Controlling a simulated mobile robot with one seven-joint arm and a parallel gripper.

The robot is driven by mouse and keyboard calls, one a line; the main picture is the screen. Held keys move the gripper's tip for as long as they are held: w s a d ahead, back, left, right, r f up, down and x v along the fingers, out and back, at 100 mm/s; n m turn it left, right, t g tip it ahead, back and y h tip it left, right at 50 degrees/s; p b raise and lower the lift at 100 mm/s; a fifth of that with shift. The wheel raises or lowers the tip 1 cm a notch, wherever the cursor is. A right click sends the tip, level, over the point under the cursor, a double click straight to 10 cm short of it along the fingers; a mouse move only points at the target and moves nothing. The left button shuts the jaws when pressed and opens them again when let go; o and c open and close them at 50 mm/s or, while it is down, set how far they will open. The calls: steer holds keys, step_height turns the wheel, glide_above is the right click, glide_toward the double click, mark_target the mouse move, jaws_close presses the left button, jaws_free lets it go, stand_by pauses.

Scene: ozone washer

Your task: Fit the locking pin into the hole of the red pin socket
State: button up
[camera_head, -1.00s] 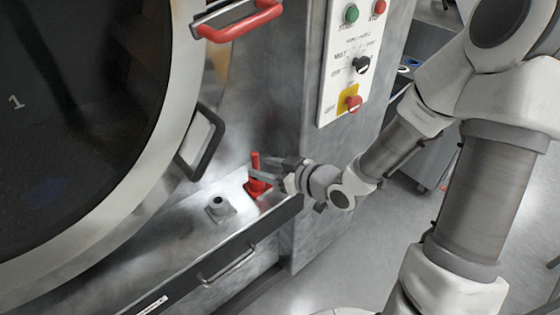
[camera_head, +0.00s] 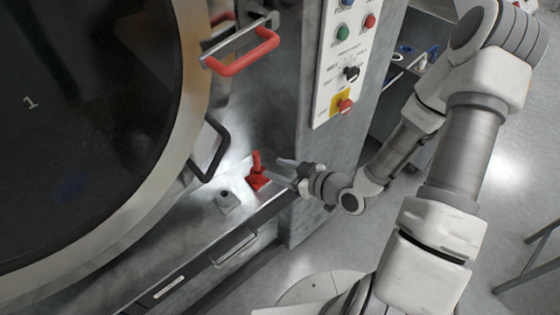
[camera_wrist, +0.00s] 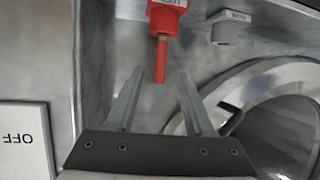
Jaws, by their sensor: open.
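The red locking pin (camera_head: 256,160) stands upright in the red pin socket (camera_head: 258,181) on the metal ledge. In the wrist view the pin (camera_wrist: 161,60) juts from the red socket block (camera_wrist: 167,17), its free end showing between the fingertips. How deep the pin sits in the hole cannot be seen. My gripper (camera_head: 281,171) is open and empty, just right of the pin and apart from it in the head view. Both spread fingers also show in the wrist view (camera_wrist: 161,77).
A grey socket (camera_head: 228,201) stands on the ledge left of the red one. The large round door (camera_head: 150,190) with a dark handle (camera_head: 208,150) is close on the left. A control panel (camera_head: 341,65) is above right, and a red-gripped handle (camera_head: 242,55) above.

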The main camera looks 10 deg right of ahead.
steer(key=shift+s+d+p, duration=0.1)
steer(key=shift+s+p, duration=0.1)
steer(key=shift+p, duration=0.1)
stand_by(0.5)
steer(key=w+d+r+g+h, duration=0.2)
steer(key=d+r+h, duration=0.1)
steer(key=d+h, duration=0.4)
steer(key=s+d+r+m+h, duration=0.3)
steer(key=d+r, duration=0.3)
steer(key=r, duration=0.5)
steer(key=s+a+r+m+g, duration=0.1)
steer(key=s+a+r+m, duration=0.1)
steer(key=s+r, duration=0.4)
steer(key=s+a+r+m+g, duration=0.1)
steer(key=s+a+r+m, duration=0.2)
steer(key=s+r, duration=0.4)
steer(key=s, duration=0.2)
steer(key=shift+s+r+m+y, duration=0.25)
steer(key=shift+s+m+y, duration=0.05)
steer(key=shift+s+y, duration=0.1)
steer(key=shift+a, duration=0.1)
